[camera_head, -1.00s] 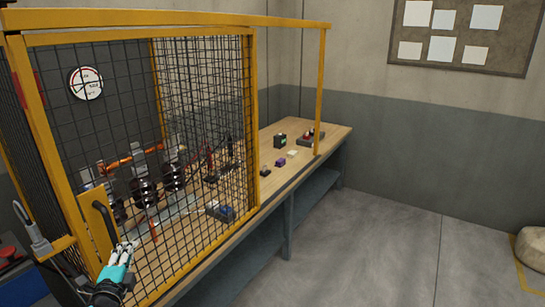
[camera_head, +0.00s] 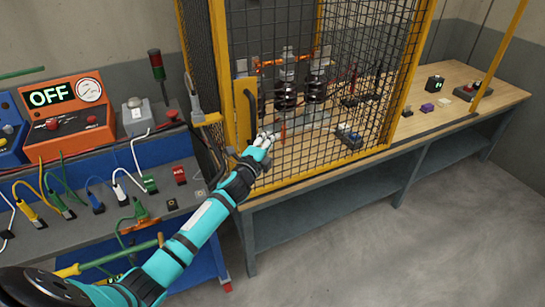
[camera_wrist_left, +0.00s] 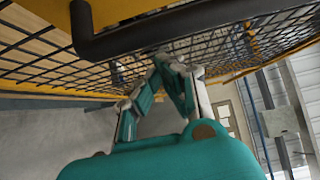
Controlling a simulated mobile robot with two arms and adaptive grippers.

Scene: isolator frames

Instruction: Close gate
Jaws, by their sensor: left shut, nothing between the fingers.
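The gate (camera_head: 350,100) is a yellow-framed panel of black wire mesh in front of the workbench. Its dark bar handle (camera_head: 250,104) sits on a yellow plate near its left edge. The left edge of the gate stands close to the cage's left corner. My left gripper (camera_head: 267,140) is shut and empty just right of the handle's lower end; I cannot tell if it touches. In the left wrist view the shut fingers (camera_wrist_left: 165,65) are just below the dark handle (camera_wrist_left: 190,22), with mesh behind. My right gripper is not in view.
A bench at the left carries an orange box (camera_head: 68,115) reading OFF, plugged cables and a signal lamp (camera_head: 156,65). A hook-like device (camera_head: 197,105) hangs at the cage's left corner. Insulators (camera_head: 286,92) stand behind the mesh. The floor at the right is clear.

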